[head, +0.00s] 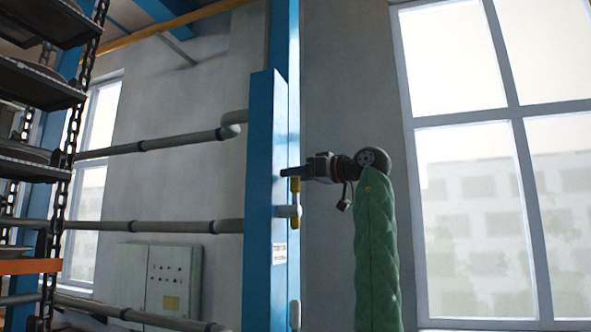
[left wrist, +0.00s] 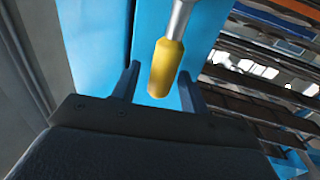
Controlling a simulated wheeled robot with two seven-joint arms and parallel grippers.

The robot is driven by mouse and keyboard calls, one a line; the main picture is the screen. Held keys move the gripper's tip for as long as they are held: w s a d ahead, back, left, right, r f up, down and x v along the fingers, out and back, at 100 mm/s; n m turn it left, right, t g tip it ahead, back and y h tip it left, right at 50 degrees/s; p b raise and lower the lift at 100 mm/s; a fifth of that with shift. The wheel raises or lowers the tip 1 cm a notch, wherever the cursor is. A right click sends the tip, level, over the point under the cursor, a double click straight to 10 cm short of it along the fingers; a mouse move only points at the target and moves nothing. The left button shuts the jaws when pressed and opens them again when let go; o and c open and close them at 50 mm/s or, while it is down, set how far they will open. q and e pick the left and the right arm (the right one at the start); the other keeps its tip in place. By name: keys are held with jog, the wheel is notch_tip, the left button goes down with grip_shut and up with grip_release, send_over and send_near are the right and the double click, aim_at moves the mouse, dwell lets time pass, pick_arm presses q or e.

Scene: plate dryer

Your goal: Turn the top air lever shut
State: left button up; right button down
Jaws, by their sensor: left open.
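The top air lever has a yellow handle (head: 295,185) and sits on the right side of the blue post, partly crossed by a grey fitting. In the left wrist view the handle (left wrist: 166,68) hangs from a pale metal stem. My left gripper (head: 285,173) is open and level with the handle's upper part. In the left wrist view my left gripper (left wrist: 158,85) has one finger on each side of the handle, with gaps; I cannot tell how deep the handle is between them. My right gripper is not in view.
The blue post (head: 262,190) stands beside the lever with grey pipes (head: 170,226) running left from it. Chain-hung racks (head: 35,90) are at left, a control cabinet (head: 160,280) behind. A window is at right.

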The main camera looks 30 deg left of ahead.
pick_arm(q)
jog(key=shift+a, duration=0.15)
grip_shut()
jog(key=shift+s, duration=0.1)
